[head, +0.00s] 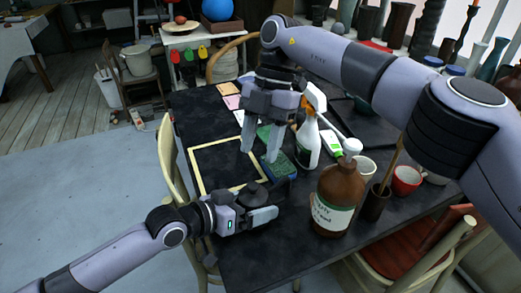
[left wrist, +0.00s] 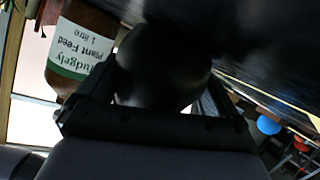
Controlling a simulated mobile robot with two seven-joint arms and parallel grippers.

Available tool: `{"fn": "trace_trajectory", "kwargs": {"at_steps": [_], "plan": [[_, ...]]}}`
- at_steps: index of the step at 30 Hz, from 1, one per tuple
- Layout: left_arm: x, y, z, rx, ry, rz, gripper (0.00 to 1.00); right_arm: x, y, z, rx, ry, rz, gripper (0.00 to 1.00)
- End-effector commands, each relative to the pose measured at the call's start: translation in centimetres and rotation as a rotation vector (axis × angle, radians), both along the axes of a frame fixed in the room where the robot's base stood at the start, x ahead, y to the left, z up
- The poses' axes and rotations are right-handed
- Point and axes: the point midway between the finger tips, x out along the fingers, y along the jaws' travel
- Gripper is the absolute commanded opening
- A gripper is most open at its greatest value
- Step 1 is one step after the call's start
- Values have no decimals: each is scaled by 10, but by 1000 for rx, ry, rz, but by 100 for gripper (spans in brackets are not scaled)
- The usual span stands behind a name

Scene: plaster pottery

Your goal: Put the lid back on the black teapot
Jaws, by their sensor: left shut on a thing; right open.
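The black teapot (head: 256,193) is at the table's near left edge, just beyond the lower gripper. My left gripper (head: 264,213) is shut on it. In the left wrist view a dark rounded body, the teapot (left wrist: 160,65), fills the space between the fingers. My right gripper (head: 260,152) is open and points down above the table, beyond the teapot and apart from it. Nothing shows between its fingers. I cannot make out the lid separately from the dark teapot and dark tabletop.
A brown plant feed bottle (head: 335,197) stands right of the teapot; it also shows in the left wrist view (left wrist: 82,45). A cream frame (head: 222,145) lies beyond the teapot. A white spray bottle (head: 308,145), white mug (head: 364,168) and red mug (head: 406,180) stand further right.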

Motion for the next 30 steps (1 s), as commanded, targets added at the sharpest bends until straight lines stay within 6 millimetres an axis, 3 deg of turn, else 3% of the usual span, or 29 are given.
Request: {"fn": "trace_trajectory", "kwargs": {"at_steps": [6, 9, 15, 25, 26, 30], "plan": [[0, 0, -1, 0, 3, 0, 39, 0, 1, 48, 1, -4, 0, 47], [0, 0, -1, 0, 3, 0, 39, 0, 1, 61, 1, -2, 0, 47], [0, 0, -1, 0, 3, 0, 39, 0, 1, 74, 2, 0, 1, 47], [0, 0, -1, 0, 3, 0, 39, -1, 1, 76, 1, 0, 2, 47], [0, 0, -1, 0, 3, 0, 100, -1, 1, 76, 1, 0, 2, 47], [0, 0, -1, 1, 2, 0, 100, 0, 0, 76, 1, 0, 2, 47]]}}
